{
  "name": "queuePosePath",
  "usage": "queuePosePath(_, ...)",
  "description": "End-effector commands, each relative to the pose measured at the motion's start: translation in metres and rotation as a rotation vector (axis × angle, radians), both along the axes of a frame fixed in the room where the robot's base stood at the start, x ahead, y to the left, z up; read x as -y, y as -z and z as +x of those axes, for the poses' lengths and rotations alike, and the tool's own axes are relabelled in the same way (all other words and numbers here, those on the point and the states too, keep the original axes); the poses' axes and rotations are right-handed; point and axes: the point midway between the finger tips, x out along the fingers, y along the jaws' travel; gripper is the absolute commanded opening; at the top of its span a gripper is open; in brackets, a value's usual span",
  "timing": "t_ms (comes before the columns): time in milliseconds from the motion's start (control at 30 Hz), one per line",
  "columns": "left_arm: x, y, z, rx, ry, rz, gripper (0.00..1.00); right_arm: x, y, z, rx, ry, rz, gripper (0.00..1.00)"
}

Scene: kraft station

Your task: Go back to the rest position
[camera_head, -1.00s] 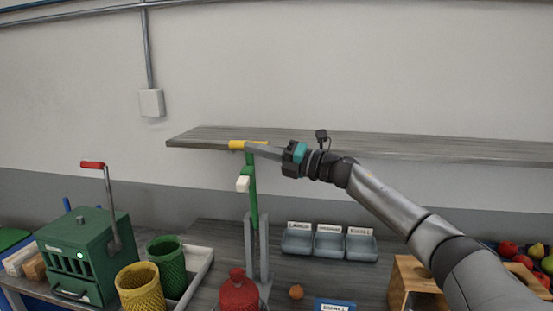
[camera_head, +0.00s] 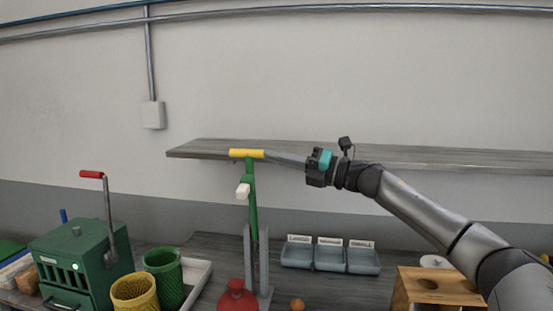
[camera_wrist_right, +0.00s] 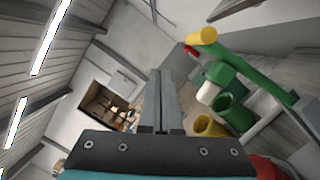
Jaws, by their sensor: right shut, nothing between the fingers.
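My right gripper (camera_head: 270,157) reaches in from the right at the height of the wall shelf. In the right wrist view its two fingers (camera_wrist_right: 161,78) are together with nothing between them. A green lever post with a yellow crossbar handle (camera_head: 247,154) stands left of the fingertips. In the head view the fingertips appear close to the handle's right end. In the right wrist view the yellow handle (camera_wrist_right: 201,35) is apart from the fingers, to their right. My left gripper is not in view.
A grey shelf (camera_head: 430,155) runs along the wall behind. Below are a green crank machine (camera_head: 75,262), green (camera_head: 164,275) and yellow (camera_head: 134,292) baskets, a red vessel (camera_head: 237,297), blue-grey bins (camera_head: 330,257) and a wooden box (camera_head: 438,284). The air above the shelf is clear.

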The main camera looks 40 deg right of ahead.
Motion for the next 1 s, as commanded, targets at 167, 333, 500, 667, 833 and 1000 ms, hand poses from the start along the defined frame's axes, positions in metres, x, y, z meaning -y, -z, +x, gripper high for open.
queuePosePath(167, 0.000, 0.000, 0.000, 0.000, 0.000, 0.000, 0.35, 0.000, 0.000, 0.000, 0.000, 0.000, -0.001, 0.00)
queuePosePath(333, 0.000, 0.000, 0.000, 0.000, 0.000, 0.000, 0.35, 0.000, 0.000, 0.000, 0.000, 0.000, -0.001, 0.00)
queuePosePath(500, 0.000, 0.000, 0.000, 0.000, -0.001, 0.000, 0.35, -0.006, 0.015, 0.005, -0.014, 0.015, 0.054, 0.00)
queuePosePath(667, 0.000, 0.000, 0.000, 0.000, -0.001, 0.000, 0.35, -0.022, 0.064, 0.016, -0.071, 0.095, 0.255, 0.00)
queuePosePath(833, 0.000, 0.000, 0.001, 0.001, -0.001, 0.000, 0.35, -0.042, 0.133, 0.017, -0.179, 0.233, 0.529, 0.00)
queuePosePath(1000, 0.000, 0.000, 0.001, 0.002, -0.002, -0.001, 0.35, -0.067, 0.209, -0.002, -0.327, 0.402, 0.800, 0.00)
